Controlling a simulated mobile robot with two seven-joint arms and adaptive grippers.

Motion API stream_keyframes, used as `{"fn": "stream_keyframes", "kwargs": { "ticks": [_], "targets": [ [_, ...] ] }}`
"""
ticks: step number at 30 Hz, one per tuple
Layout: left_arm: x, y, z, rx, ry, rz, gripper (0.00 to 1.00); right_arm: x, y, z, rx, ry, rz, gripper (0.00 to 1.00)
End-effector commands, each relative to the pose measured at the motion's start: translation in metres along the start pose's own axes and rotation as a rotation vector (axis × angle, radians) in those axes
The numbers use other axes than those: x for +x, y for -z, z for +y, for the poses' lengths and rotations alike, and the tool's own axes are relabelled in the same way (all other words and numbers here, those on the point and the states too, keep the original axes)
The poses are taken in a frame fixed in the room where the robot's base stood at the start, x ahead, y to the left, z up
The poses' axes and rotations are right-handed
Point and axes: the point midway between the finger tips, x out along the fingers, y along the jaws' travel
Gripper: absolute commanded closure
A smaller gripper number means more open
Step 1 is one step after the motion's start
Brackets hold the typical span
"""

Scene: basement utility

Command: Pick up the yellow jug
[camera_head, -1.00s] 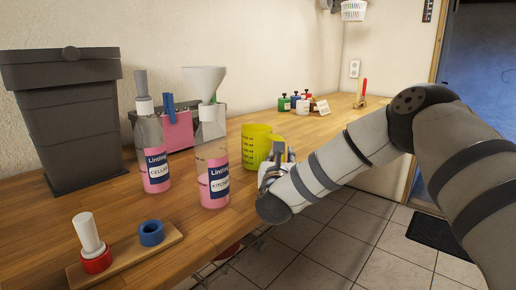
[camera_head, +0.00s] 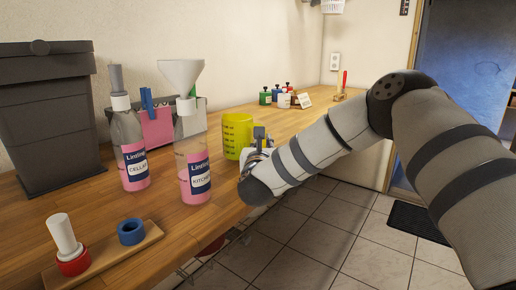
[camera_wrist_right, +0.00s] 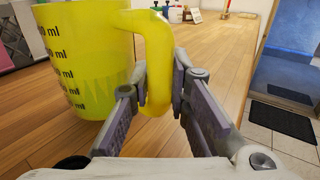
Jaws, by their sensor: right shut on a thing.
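The yellow jug (camera_head: 236,134) stands on the wooden bench behind the two pink bottles, with dark ml marks on its side. In the right wrist view the jug (camera_wrist_right: 84,60) is at the left and its handle (camera_wrist_right: 158,62) hangs between my fingers. My right gripper (camera_wrist_right: 160,92) is shut on the handle. In the head view the right gripper (camera_head: 258,145) is at the jug's right side, partly hidden by my own wrist. Whether the jug's base touches the bench is hard to tell. My left gripper is not in view.
Bottles labelled Cellar (camera_head: 133,160) and Kitchen (camera_head: 194,172) stand left of the jug, the latter with a white funnel (camera_head: 182,78). A wooden board (camera_head: 108,250) holds red and blue rings. A dark bin (camera_head: 48,125) stands at left. Small bottles (camera_head: 277,95) sit farther back.

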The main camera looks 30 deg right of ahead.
Motion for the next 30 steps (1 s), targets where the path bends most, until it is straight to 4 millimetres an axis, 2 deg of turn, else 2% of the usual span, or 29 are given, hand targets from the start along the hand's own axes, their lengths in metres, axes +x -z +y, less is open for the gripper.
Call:
{"fn": "stream_keyframes", "kwargs": {
  "ticks": [1, 5, 9, 13, 18, 23, 30],
  "targets": [
    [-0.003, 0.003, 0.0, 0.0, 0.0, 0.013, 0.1, -0.001, -0.019, 0.0, 0.011, 0.0, -0.012, 1.0],
    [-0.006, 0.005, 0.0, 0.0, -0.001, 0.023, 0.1, -0.018, -0.05, -0.016, 0.015, 0.001, -0.012, 1.0],
    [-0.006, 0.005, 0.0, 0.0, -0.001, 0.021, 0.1, -0.045, -0.085, -0.039, 0.013, -0.001, -0.009, 1.0],
    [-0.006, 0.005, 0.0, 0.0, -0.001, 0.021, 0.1, -0.074, -0.1, -0.064, 0.012, -0.002, -0.007, 1.0],
    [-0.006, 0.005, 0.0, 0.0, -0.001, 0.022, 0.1, -0.098, -0.113, -0.085, 0.009, -0.001, -0.008, 1.0],
    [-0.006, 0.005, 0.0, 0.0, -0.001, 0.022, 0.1, -0.106, -0.117, -0.092, 0.006, -0.001, -0.007, 1.0],
    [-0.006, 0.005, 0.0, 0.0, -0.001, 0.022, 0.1, -0.107, -0.117, -0.093, 0.005, 0.0, -0.007, 1.0]
  ]
}}
